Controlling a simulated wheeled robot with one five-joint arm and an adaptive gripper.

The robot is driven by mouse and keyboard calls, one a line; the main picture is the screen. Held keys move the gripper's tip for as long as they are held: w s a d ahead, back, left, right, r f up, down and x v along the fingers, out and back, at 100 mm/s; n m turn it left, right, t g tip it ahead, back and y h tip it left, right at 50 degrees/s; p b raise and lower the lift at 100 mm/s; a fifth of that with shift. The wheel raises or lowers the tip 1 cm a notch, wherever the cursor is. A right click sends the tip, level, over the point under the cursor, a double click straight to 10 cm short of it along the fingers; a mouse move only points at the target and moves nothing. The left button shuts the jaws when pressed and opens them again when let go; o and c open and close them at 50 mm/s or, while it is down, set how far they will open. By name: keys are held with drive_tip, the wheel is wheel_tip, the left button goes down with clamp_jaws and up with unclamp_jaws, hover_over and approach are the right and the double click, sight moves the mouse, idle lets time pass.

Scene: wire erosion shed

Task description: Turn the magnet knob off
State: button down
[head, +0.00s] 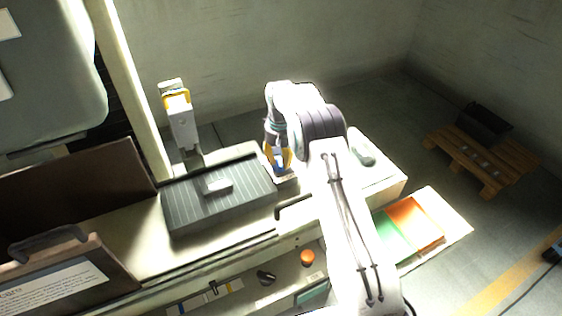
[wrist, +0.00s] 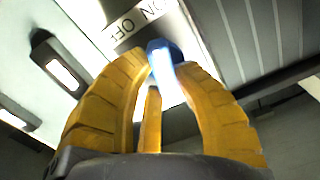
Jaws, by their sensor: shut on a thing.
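The magnet knob is blue and shows in the wrist view (wrist: 162,56), between the yellow fingers. My gripper (wrist: 160,68) is shut on it, with fingers on both sides. Beside the knob is a white label (wrist: 138,20) reading ON and OFF; I cannot tell which word the knob points to. In the head view my gripper (head: 278,160) reaches down at the right end of the dark ribbed magnet plate (head: 180,213), and the fingers and arm hide most of the knob. A small grey block (head: 217,186) lies on the plate.
A white column with a yellow part (head: 180,118) stands behind the plate. A dark bar handle (head: 293,206) lies in front, right of the plate. A wooden pallet (head: 484,165) is on the floor at right.

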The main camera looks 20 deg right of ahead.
sight(277, 159)
drive_tip(key=n, duration=0.6)
drive_tip(key=shift+w+a+n, duration=0.1)
drive_tip(key=shift+a+n, duration=0.1)
drive_tip(key=shift+n, duration=0.1)
drive_tip(key=n, duration=0.5)
drive_tip(key=shift+a+n+b, duration=0.25)
drive_tip(key=shift+n+b, duration=0.15)
drive_tip(key=shift+f, duration=0.1)
drive_tip(key=c, duration=1)
unclamp_jaws()
drive_tip(key=shift+o, duration=0.3)
drive_tip(key=shift+r, duration=0.2)
wheel_tip(277, 159, up, 12)
drive_tip(key=shift+f, duration=0.15)
